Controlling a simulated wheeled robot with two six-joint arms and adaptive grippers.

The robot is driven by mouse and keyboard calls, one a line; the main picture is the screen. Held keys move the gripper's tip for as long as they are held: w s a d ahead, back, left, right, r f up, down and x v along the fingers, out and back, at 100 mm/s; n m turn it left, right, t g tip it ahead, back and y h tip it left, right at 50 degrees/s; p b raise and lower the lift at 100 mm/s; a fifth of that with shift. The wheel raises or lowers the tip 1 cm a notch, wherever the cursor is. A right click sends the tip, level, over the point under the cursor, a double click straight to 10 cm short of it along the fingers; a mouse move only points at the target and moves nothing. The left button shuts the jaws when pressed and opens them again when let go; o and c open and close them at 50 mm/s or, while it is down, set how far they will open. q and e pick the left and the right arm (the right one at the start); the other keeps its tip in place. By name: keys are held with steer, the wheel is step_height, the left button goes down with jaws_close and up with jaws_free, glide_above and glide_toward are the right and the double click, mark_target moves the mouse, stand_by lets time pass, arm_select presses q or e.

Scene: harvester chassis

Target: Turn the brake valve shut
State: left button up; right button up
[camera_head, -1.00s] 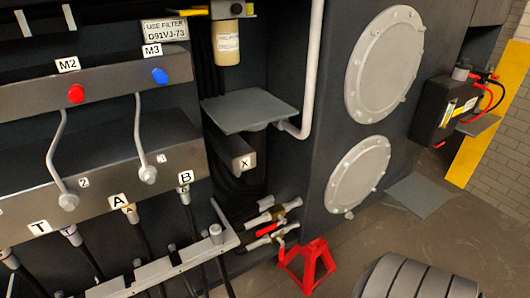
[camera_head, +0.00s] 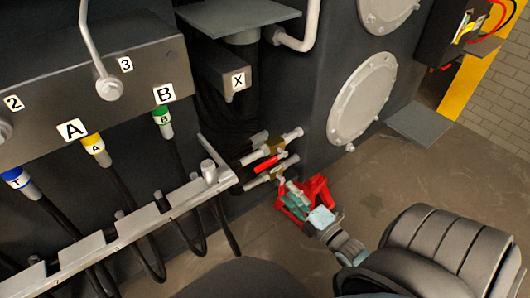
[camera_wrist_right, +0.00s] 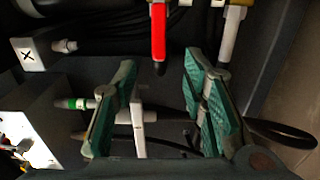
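The valve group shows in the head view low beside the chassis wall. It has brass bodies, pale pipe ends and a red lever (camera_head: 268,163). In the right wrist view the red lever (camera_wrist_right: 158,38) hangs down at top centre, just beyond the fingertips. My right gripper (camera_head: 296,197) is below and right of the valves, in front of the red stand. Its green-padded fingers are spread and empty in the right wrist view (camera_wrist_right: 160,78). They appear apart from the lever. My left gripper is not in view.
A red stand (camera_head: 320,188) stands on the floor right behind my gripper. A grey manifold rail (camera_head: 148,230) with black hoses runs along the left. A block marked X (camera_head: 215,75) and a grey shelf (camera_head: 240,13) are above. Floor to the right is mostly clear.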

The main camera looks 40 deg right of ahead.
mark_target(265, 167)
steer(key=w+b, duration=0.4)
steer(key=w, duration=0.7)
steer(key=shift+d+f, duration=0.1)
steer(key=shift+f, duration=0.05)
steer(key=shift+w+b, duration=0.95)
steer(key=shift+w, duration=0.45)
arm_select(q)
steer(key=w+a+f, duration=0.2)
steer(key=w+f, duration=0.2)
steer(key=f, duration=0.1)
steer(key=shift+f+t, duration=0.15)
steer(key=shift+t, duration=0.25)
arm_select(e)
steer(key=shift+r, duration=0.25)
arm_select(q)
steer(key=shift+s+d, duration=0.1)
arm_select(e)
jaws_close()
